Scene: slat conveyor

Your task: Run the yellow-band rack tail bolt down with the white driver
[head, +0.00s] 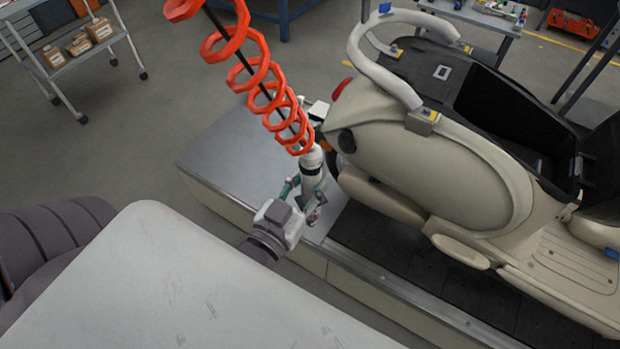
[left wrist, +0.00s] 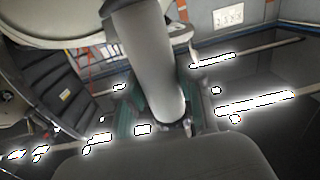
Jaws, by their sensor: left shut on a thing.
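The white driver (head: 311,163) hangs nose down from a red-orange coiled hose, over the metal deck just behind the scooter's tail. My left gripper (head: 306,189) is shut around its body. In the left wrist view the driver's pale barrel (left wrist: 150,65) stands between the teal fingers of my left gripper (left wrist: 160,112). The scooter's white rack rail (head: 372,73) curves over its rear. A yellow-marked mount (head: 424,120) sits at the rail's near end, and another (head: 396,51) is farther back. I cannot make out the tail bolt. My right gripper is not in view.
The cream scooter (head: 440,170) stands on the slat conveyor (head: 450,292), close to the driver's right. The coiled hose (head: 255,75) runs up to the left. A metal deck (head: 225,150) lies left of the driver. A cart (head: 80,60) with boxes stands back left.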

